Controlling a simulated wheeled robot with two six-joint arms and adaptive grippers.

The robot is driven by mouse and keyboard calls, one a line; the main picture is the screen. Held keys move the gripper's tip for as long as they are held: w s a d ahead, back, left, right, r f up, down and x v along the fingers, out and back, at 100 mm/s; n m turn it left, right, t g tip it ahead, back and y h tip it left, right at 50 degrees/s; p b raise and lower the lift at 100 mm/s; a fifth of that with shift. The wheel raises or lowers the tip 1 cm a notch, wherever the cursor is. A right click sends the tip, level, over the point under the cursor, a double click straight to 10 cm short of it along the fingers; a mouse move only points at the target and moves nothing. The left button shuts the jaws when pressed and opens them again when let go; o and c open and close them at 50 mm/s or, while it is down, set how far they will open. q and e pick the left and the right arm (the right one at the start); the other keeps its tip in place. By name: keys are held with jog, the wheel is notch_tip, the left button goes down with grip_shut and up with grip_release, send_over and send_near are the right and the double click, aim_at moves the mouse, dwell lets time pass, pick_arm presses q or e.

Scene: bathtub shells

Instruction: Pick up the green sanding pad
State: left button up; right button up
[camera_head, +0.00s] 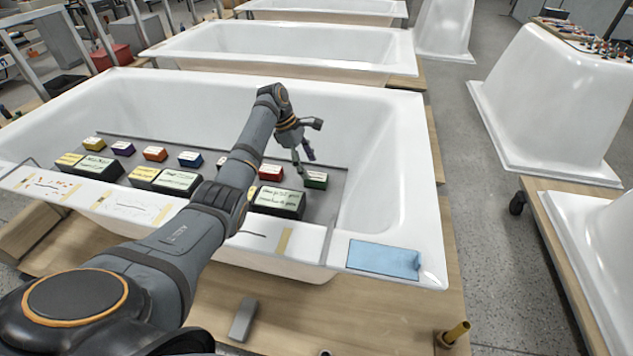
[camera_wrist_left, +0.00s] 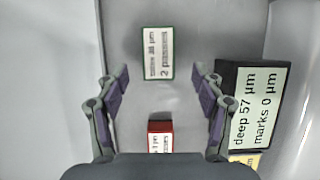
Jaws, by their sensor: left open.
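The green sanding pad (camera_head: 315,180) sits at the right end of the back row of pads on the grey board inside the near bathtub. In the left wrist view the green pad (camera_wrist_left: 156,54) shows its white label with a green edge, ahead of the fingertips and roughly midway between them. My left gripper (camera_head: 310,150) is open and empty, above and beside the green pad in the head view. In the left wrist view its two purple-padded fingers (camera_wrist_left: 160,82) stand wide apart. My right gripper is not in view.
A red pad (camera_head: 270,172) lies left of the green one. Blue (camera_head: 190,158), orange (camera_head: 155,153), purple (camera_head: 122,148) and yellow (camera_head: 94,144) pads continue the row. A black labelled block (camera_head: 278,202) stands in front. A blue cloth (camera_head: 383,258) lies on the tub rim.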

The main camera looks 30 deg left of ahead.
aim_at(316, 176)
pick_arm(q)
jog(key=x, duration=0.6)
jog(key=shift+w+d+r+b, duration=0.15)
jog(key=shift+d+b, duration=0.1)
jog(key=shift+b, duration=0.05)
jog(key=shift+r, duration=0.1)
jog(key=c, duration=1.2)
